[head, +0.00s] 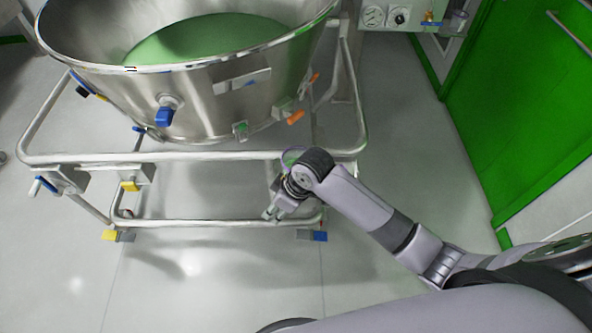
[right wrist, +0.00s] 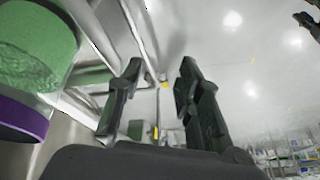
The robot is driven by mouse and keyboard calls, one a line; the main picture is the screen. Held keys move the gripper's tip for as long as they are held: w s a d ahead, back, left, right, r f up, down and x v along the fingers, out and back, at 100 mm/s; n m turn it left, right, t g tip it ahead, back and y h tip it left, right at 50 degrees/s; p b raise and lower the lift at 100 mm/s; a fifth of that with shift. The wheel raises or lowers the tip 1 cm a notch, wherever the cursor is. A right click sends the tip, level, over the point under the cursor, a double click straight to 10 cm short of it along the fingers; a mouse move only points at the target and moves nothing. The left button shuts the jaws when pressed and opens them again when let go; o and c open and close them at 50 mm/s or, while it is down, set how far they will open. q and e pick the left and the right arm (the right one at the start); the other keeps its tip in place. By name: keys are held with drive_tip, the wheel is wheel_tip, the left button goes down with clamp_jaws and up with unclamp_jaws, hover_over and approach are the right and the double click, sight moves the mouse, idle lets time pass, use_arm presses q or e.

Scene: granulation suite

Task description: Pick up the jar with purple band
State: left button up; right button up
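The jar with purple band shows in part at the left edge of the right wrist view, as green contents and a purple band (right wrist: 20,118). In the head view a small purple curved edge (head: 291,153) shows behind my right wrist, which hides most of what is there. My right gripper (head: 270,212) points down and left beside the steel frame. In the right wrist view its two dark fingers (right wrist: 160,80) are apart with nothing held between them. The jar is beside the gripper, not between the fingers. My left gripper is not recognisable in either view.
A large steel vessel (head: 200,95) with green contents stands in a tubular frame (head: 190,157) on the far side of my right gripper. Valves and coloured handles stick out from the vessel. A green door (head: 520,110) is at the right. The grey floor (head: 200,285) in front is clear.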

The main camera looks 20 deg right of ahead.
drive_tip(key=w+d+r+n+g+h, duration=0.1)
drive_tip(key=w+d+r+n+h, duration=0.2)
drive_tip(key=r, duration=0.6)
drive_tip(key=w+d+r+n+g+h, duration=0.1)
drive_tip(key=w+d+r+n, duration=0.3)
drive_tip(key=r, duration=0.6)
drive_tip(key=f, duration=1.1)
drive_tip(key=s+f+p, duration=0.1)
drive_tip(key=f, duration=0.5)
drive_tip(key=shift+d+f, duration=0.25)
drive_tip(key=shift+f, duration=0.05)
drive_tip(key=shift+c, duration=0.2)
clamp_jaws()
